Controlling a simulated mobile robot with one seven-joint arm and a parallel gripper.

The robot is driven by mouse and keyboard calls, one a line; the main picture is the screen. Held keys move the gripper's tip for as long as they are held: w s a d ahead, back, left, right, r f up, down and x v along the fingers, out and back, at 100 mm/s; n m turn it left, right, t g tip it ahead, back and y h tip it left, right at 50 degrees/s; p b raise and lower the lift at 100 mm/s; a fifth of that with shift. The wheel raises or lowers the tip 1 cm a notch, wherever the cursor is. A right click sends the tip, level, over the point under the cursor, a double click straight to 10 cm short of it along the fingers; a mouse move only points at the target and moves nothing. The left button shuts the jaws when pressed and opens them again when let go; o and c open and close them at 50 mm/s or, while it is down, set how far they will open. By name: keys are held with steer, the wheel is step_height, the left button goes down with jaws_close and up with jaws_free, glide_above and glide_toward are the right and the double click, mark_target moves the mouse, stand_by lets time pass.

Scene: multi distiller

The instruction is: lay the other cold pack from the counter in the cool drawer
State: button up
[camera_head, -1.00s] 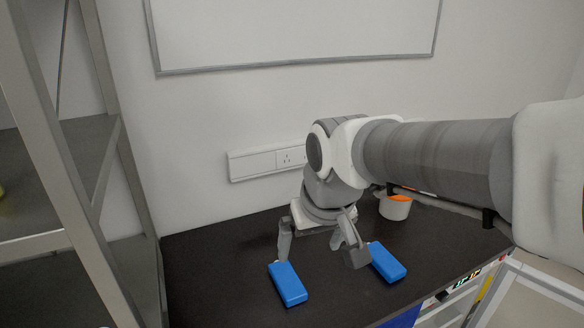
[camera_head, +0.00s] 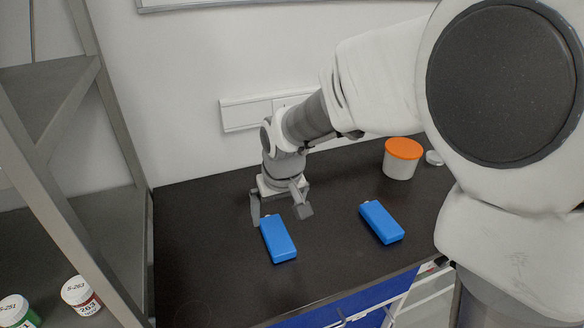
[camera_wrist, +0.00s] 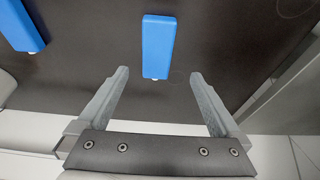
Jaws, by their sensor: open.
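Two blue cold packs lie flat on the dark counter (camera_head: 200,250). The left cold pack (camera_head: 279,241) is just in front of my gripper (camera_head: 279,214). The right cold pack (camera_head: 381,222) lies apart from it. My gripper is open and empty, fingers pointing down. In the wrist view the near cold pack (camera_wrist: 158,45) lies ahead of the gap between my fingertips (camera_wrist: 159,75), its small end tab toward me. The other cold pack (camera_wrist: 20,25) shows at the upper left there. I cannot make out the cool drawer for certain.
A white tub with an orange lid (camera_head: 402,158) and a small white lid (camera_head: 434,158) stand at the back right. A blue panel (camera_head: 350,306) shows below the counter's front edge. A metal shelf (camera_head: 60,150) with labelled jars (camera_head: 80,295) stands at the left.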

glide_above(276, 234)
steer(key=s, duration=0.2)
steer(key=f, duration=0.4)
steer(key=shift+s+d+f, duration=0.15)
steer(key=shift+d+f, duration=0.15)
steer(key=shift+w+d+b+x, duration=0.15)
steer(key=shift+b+x, duration=0.2)
steer(key=shift+x, duration=1.1)
steer(key=shift+w+d+b+x, duration=0.15)
steer(key=shift+b+x, duration=0.15)
steer(key=shift+x, duration=1.15)
steer(key=shift+a+r, duration=0.1)
steer(key=shift+c, duration=0.2)
jaws_close()
